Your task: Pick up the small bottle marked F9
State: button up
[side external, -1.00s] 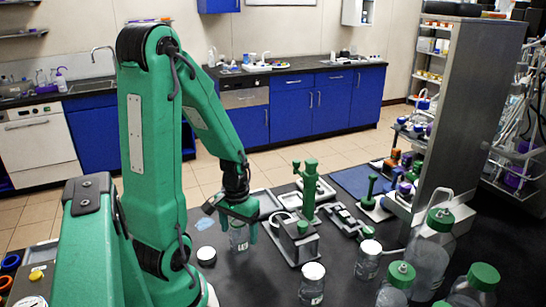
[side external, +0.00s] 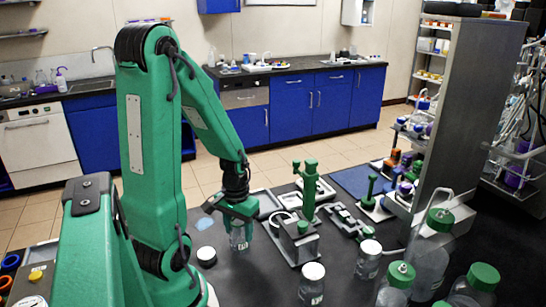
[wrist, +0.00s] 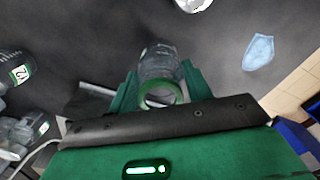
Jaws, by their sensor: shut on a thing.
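A small clear bottle (side external: 238,240) with a pale label is between the fingers of my gripper (side external: 240,230). In the wrist view, its clear body (wrist: 158,58) and green neck ring (wrist: 161,98) show between the two green fingers of my gripper (wrist: 160,78). The fingers are shut on its sides. The bottle looks upright, low at the dark bench; I cannot tell whether its base touches. Its marking is too small to read, so I cannot confirm F9.
White-capped bottles (side external: 311,285) (side external: 369,260) (side external: 206,257) stand around on the bench. Large green-capped bottles (side external: 397,282) stand at front right. A grey-green device (side external: 297,240) is close to the right of my gripper. A light-blue flat piece (wrist: 258,52) lies on the bench nearby.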

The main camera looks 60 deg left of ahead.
aim_at(239, 222)
jog(key=shift+r, duration=1.8)
jog(key=shift+d+r, duration=0.2)
jog(key=shift+r, duration=0.1)
jog(key=w+d+r, duration=0.1)
jog(key=d+r, duration=0.5)
jog(key=d, duration=0.5)
jog(key=shift+w+r, duration=0.3)
jog(key=shift+r, duration=0.05)
jog(key=shift+d, duration=0.1)
jog(key=shift+w, duration=0.1)
